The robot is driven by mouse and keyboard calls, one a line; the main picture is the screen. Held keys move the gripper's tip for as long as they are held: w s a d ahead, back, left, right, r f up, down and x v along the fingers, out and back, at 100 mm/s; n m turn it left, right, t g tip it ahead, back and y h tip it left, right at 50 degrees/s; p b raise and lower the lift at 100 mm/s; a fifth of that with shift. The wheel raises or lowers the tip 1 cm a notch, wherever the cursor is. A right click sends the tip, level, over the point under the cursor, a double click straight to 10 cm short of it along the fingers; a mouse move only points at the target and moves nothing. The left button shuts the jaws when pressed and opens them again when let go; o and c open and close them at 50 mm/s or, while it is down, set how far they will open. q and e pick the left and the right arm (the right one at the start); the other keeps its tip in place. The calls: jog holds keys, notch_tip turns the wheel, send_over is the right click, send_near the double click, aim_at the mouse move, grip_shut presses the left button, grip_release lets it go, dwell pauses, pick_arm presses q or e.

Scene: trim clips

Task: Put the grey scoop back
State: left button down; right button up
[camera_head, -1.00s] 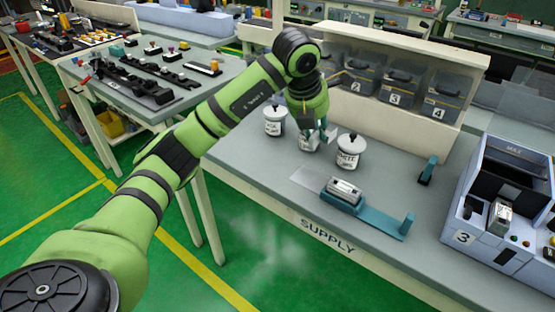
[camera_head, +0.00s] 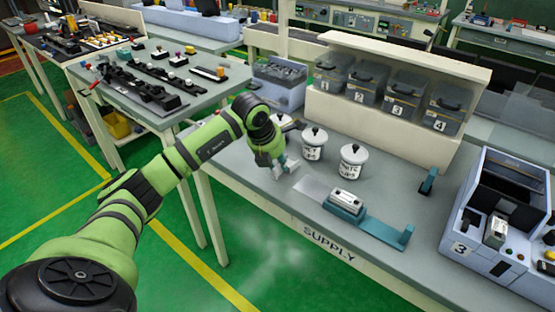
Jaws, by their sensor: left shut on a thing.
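My left gripper (camera_head: 283,170) is low over the front left part of the grey supply table (camera_head: 262,187), in front of the lidded white canisters. It is shut on a small grey thing, which appears to be the grey scoop (camera_head: 291,164). The fingers hide much of it, and its exact shape is too small to tell. I cannot tell whether it touches the table. A teal stand (camera_head: 382,233) with a small upright post lies to the right and carries a pale metallic block (camera_head: 347,198). My right gripper is not in view.
White canisters stand in the middle (camera_head: 314,144) and right (camera_head: 352,161); another (camera_head: 281,123) is partly behind my arm. Numbered bins (camera_head: 405,95) line the back. A pale flat plate (camera_head: 313,187) lies near the front. A grey machine (camera_head: 507,205) stands right.

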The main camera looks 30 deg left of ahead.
pick_arm(q)
jog(key=shift+f, duration=0.15)
jog(key=c, duration=1.1)
grip_release()
jog(key=shift+r, duration=0.3)
jog(key=shift+s+r, duration=0.2)
jog(key=shift+r, duration=0.15)
jog(key=b+v, duration=0.2)
jog(key=v, duration=0.9)
